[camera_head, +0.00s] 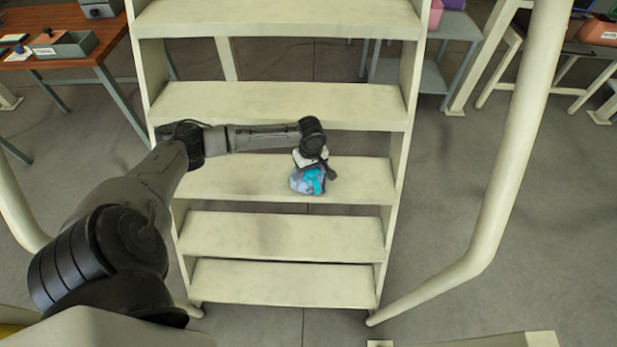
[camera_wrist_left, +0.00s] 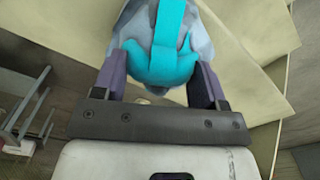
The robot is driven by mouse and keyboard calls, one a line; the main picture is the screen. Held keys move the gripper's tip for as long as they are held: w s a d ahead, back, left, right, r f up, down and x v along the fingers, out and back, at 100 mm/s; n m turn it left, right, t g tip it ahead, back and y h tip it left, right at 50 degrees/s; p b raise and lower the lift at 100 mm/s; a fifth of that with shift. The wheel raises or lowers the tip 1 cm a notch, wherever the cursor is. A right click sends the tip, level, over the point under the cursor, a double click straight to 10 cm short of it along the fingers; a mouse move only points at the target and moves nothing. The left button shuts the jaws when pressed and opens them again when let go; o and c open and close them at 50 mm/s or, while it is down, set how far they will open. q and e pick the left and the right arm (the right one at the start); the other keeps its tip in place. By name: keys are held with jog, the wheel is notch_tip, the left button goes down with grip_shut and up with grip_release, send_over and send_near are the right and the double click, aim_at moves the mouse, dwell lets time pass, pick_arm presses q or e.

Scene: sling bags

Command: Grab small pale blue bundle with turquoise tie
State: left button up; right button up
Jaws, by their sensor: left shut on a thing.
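The small pale blue bundle (camera_head: 306,181) with a turquoise tie is at a middle step of the cream stepladder in the head view. In the left wrist view the bundle (camera_wrist_left: 200,38) sits between the two fingers, with its turquoise tie (camera_wrist_left: 165,55) facing the camera. My left gripper (camera_head: 318,172) is shut on it, and the left wrist view shows the fingers (camera_wrist_left: 160,82) against both sides. Whether the bundle touches the step below cannot be told. My right gripper is not in view.
The cream stepladder (camera_head: 280,105) has several flat, otherwise bare steps. Its curved handrail (camera_head: 500,215) stands to the right. A wooden table (camera_head: 84,36) with trays is at the back left, and a grey side table (camera_head: 428,77) at the back right. Open floor lies on both sides.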

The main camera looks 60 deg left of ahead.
pick_arm(q)
jog(key=c, duration=0.4)
jog(key=shift+c, duration=0.6)
jog(key=shift+r, duration=0.15)
